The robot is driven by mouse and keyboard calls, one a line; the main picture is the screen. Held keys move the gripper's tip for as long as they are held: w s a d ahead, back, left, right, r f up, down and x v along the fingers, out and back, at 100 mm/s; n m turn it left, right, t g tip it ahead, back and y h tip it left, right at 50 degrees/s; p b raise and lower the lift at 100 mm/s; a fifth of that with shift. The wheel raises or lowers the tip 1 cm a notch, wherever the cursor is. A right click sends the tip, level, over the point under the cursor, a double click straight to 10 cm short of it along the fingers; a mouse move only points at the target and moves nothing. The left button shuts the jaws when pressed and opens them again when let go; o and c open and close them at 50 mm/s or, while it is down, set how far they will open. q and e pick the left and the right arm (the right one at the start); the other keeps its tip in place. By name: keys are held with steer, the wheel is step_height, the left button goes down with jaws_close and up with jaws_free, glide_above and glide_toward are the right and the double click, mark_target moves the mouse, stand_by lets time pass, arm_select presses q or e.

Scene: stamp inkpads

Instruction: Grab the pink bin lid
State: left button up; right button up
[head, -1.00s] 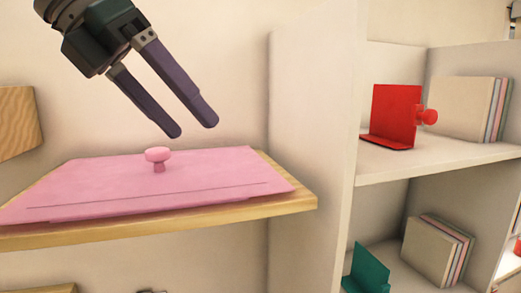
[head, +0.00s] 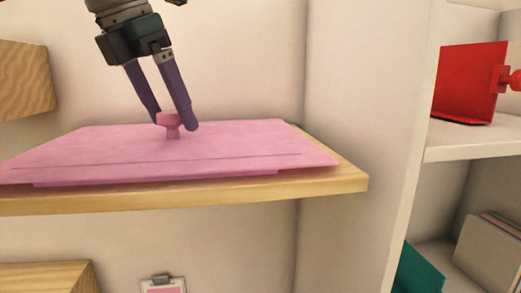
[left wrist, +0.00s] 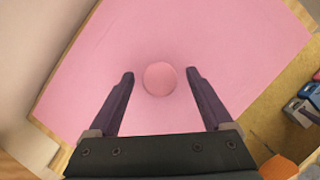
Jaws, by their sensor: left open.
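The pink bin lid (head: 110,148) lies flat on a wooden shelf, with a round pink knob (head: 170,122) standing up from it. My left gripper (head: 176,124) points down at the knob, its two dark purple fingers open on either side of it. In the left wrist view the knob (left wrist: 160,78) sits between the fingertips, with a gap on both sides. The lid (left wrist: 225,45) fills most of that view. My right gripper does not show.
The wooden shelf (head: 330,182) juts from a pale wall. A shelf unit at right holds a red bookend-like piece (head: 468,85) and a teal piece (head: 418,272). A wooden block (head: 22,80) is at left. Several small coloured items (left wrist: 305,105) lie beyond the lid's edge.

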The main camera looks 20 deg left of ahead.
arm_select(q)
steer(key=shift+w+f, duration=0.2)
steer(key=shift+f, duration=0.3)
steer(key=shift+r, duration=0.1)
jaws_close()
